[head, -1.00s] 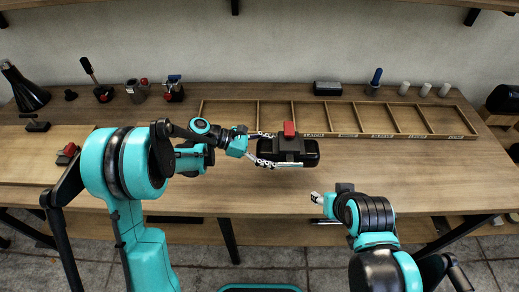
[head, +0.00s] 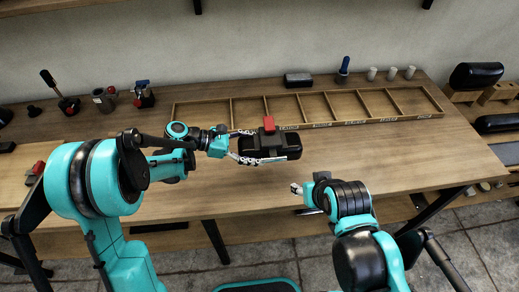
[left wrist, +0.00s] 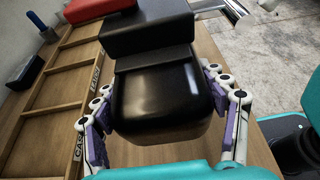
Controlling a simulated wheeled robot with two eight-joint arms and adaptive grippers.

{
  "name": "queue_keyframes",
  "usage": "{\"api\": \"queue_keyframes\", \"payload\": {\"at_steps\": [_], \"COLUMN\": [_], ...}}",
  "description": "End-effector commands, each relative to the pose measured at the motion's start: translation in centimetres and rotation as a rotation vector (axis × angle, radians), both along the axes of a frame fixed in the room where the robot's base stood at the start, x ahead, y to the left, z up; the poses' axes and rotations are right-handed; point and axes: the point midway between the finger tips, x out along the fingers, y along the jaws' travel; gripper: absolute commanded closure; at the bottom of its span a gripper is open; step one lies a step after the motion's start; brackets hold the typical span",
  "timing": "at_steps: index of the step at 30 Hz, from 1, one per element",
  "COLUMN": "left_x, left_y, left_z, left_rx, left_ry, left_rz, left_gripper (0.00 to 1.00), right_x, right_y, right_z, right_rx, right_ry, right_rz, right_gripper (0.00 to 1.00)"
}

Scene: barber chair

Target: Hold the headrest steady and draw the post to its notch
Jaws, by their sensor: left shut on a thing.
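The black headrest (head: 284,147) is a rounded cushion with a dark block and a red piece (head: 268,123) on top. My left gripper (head: 262,147) has its fingers along both sides of it and is shut on it, near the front of the wooden tray. In the left wrist view the cushion (left wrist: 160,95) fills the middle between the fingers.
The divided wooden tray (head: 176,117) lies across the back of the table. A black box (head: 298,79), a blue-handled tool (head: 343,67) and several pale cups stand behind it. Black cushions (head: 475,75) sit on a rack at the right. The table's right front is clear.

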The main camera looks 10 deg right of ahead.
Motion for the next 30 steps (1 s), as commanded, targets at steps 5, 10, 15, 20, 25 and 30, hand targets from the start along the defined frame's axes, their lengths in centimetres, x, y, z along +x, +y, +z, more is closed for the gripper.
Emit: {"api": "queue_keyframes", "payload": {"at_steps": [5, 10, 15, 20, 25, 30], "left_x": [0.5, 1.0, 1.4, 1.8, 2.3, 2.7], "left_y": [1.0, 1.9, 2.9, 3.7, 4.7, 5.6], "left_z": [-1.0, -1.7, -2.5, -3.3, -4.1, -4.9], "left_rx": [-0.003, -0.003, -0.003, -0.002, -0.002, -0.002], "left_ry": [0.0, 0.0, 0.001, 0.0, 0.0, 0.0], "left_rz": [0.0, 0.001, 0.0, 0.001, 0.0, 0.001], "left_gripper": [0.87, 0.87, 0.87, 0.87, 0.87, 0.87], "right_x": [0.0, 0.0, 0.0, 0.0, 0.0, 0.0], "right_y": [0.0, 0.0, 0.0, 0.0, 0.0, 0.0], "right_z": [-0.9, -1.6, -2.3, -3.0, -3.6, -4.3], "right_rx": [0.0, 0.0, 0.0, 0.0, 0.0, 0.0], "right_ry": [0.0, 0.0, 0.0, 0.0, 0.0, 0.0], "right_rz": [0.0, 0.0, 0.0, 0.0, 0.0, 0.0], "right_gripper": [0.52, 0.52, 0.52, 0.52, 0.52, 0.52]}}
